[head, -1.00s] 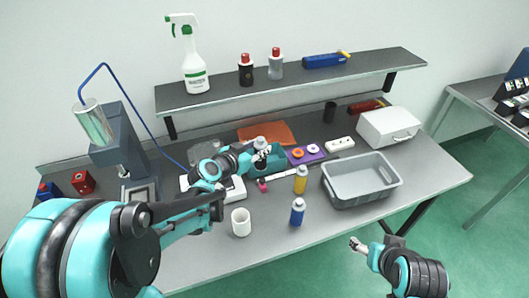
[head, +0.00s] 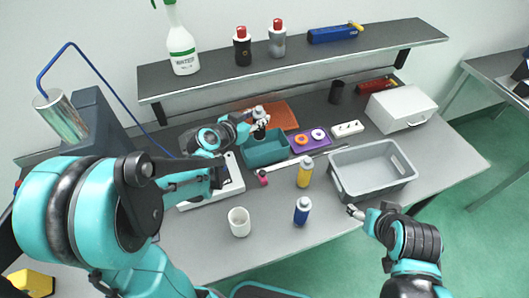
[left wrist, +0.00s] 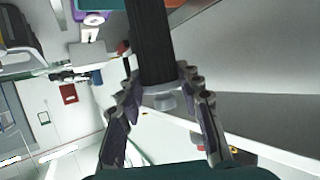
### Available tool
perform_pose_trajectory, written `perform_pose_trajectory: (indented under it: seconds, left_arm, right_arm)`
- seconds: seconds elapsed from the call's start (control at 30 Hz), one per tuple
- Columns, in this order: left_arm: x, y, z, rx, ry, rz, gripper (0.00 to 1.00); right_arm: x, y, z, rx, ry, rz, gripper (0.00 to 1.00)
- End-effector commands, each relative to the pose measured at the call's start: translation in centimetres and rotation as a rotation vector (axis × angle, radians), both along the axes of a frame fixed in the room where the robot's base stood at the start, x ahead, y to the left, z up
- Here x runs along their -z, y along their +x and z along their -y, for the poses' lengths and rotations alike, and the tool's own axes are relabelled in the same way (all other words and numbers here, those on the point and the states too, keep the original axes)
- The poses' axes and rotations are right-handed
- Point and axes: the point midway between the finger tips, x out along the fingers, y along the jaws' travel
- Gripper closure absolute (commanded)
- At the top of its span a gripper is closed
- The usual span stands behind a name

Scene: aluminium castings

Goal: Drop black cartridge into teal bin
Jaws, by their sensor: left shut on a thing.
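My left gripper (head: 259,121) is shut on the black cartridge (left wrist: 150,42), whose dark ribbed body and pale end show between the fingers (left wrist: 162,85) in the left wrist view. In the head view the cartridge's dark body (head: 260,133) shows just below the fingers. The teal bin (head: 268,156) stands on the grey table, with its opening visible. The gripper and cartridge appear over its back part; the exact height is unclear.
A purple tray with rings (head: 310,142) stands right of the bin. A yellow bottle (head: 304,172), a blue bottle (head: 302,211) and a white mug (head: 239,222) stand in front. A grey crate (head: 372,184) is at right. The shelf (head: 300,69) overhangs behind.

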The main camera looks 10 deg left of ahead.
Motion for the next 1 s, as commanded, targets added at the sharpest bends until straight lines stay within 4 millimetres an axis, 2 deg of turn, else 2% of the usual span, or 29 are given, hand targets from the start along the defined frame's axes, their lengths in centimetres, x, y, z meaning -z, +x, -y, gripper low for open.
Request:
perform_pose_trajectory:
  seconds: [0.03,0.13,0.47,0.5,0.57,0.87,1.0]
  left_arm:
    - [1.1,0.0,0.0,0.000,0.000,0.000,1.00]
    - [1.9,0.0,0.0,0.000,0.000,0.000,1.00]
    - [2.1,0.0,0.0,0.000,0.000,0.000,1.00]
    - [2.1,0.0,0.0,0.000,0.000,0.000,0.57]
    - [2.1,0.0,0.0,0.000,0.000,0.000,0.41]
    - [2.1,-0.1,0.0,0.000,0.000,0.000,0.41]
    - [1.8,-0.8,-0.3,-0.001,0.001,-0.001,0.41]
  right_arm:
    - [1.0,0.0,0.0,0.000,0.000,0.000,0.30]
    - [1.6,0.0,0.0,0.000,0.000,0.000,0.30]
    - [1.7,0.0,0.0,0.000,0.000,0.000,0.30]
    - [1.7,0.0,0.0,0.000,0.000,0.000,0.30]
    - [1.7,0.0,0.0,0.000,0.000,0.000,0.30]
    - [1.7,0.0,0.0,0.000,0.000,0.000,0.30]
    - [1.7,0.0,0.0,0.000,0.000,0.000,0.30]
